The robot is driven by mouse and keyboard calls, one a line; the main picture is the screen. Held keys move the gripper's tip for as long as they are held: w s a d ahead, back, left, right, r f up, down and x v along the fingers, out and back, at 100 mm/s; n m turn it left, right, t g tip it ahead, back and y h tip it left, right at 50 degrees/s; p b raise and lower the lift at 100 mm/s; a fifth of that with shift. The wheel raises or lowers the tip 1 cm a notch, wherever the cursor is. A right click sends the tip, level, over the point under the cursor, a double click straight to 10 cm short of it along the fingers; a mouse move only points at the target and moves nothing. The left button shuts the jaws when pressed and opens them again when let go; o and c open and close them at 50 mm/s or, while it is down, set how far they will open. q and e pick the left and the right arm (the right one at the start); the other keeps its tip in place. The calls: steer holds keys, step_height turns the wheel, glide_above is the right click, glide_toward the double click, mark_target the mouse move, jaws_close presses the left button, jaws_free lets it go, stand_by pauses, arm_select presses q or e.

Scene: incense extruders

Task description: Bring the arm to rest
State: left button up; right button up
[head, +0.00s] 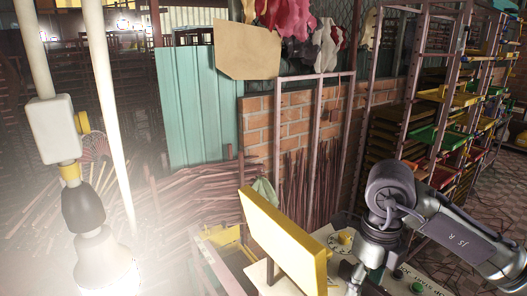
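My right arm (455,235) comes in from the right edge. It bends at a dark grey wrist joint and points down toward a pale machine panel (420,279) with a dial and a green button. My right gripper (358,284) is at the bottom edge, partly hidden and cut off, so I cannot tell whether it is open or holds anything. It is close to the panel, but contact cannot be made out. My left arm and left gripper are not in view.
A yellow box-like part (285,243) stands left of my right gripper. Metal racks with coloured trays (440,135) rise behind the arm. Bundles of sticks (195,195) lie by a brick wall (290,122). Bright glare and a hanging lamp (105,262) fill the lower left.

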step_height(320, 180, down, 9)
steer(key=p, duration=0.3)
steer(key=shift+s+p, duration=0.1)
steer(key=shift+p, duration=0.3)
step_height(320, 180, down, 4)
steer(key=shift+r+b, duration=0.2)
steer(key=shift+b, duration=0.55)
steer(key=shift+r+p, duration=0.35)
